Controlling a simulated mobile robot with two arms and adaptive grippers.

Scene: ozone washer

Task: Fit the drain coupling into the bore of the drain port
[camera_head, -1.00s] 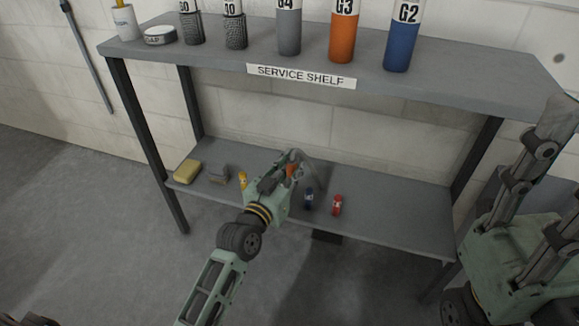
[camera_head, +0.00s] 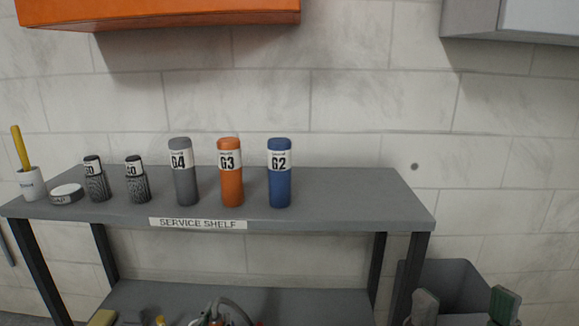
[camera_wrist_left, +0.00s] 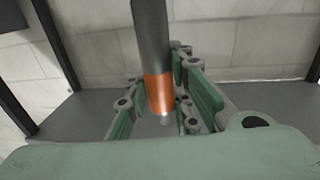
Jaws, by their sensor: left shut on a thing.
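In the left wrist view my left gripper (camera_wrist_left: 160,92) is shut on an orange-banded piece at the end of a dark grey hose (camera_wrist_left: 150,35); I take this piece for the drain coupling (camera_wrist_left: 159,88). A pale tip shows below the orange band. In the head view only the top of my left gripper (camera_head: 212,318) shows at the bottom edge, by the lower shelf, with the grey hose (camera_head: 236,306) arching beside it. My right gripper (camera_head: 464,304) shows two fingertips spread apart, with nothing between them, at the bottom right. I see no drain port in either view.
The service shelf (camera_head: 340,200) carries a white cup, a round tin, two dark ribbed bottles and G4, G3 and G2 canisters along its top. A yellow block (camera_head: 103,318) lies on the lower shelf. A grey bin (camera_head: 460,282) stands at right. An orange cabinet (camera_head: 160,14) hangs above.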

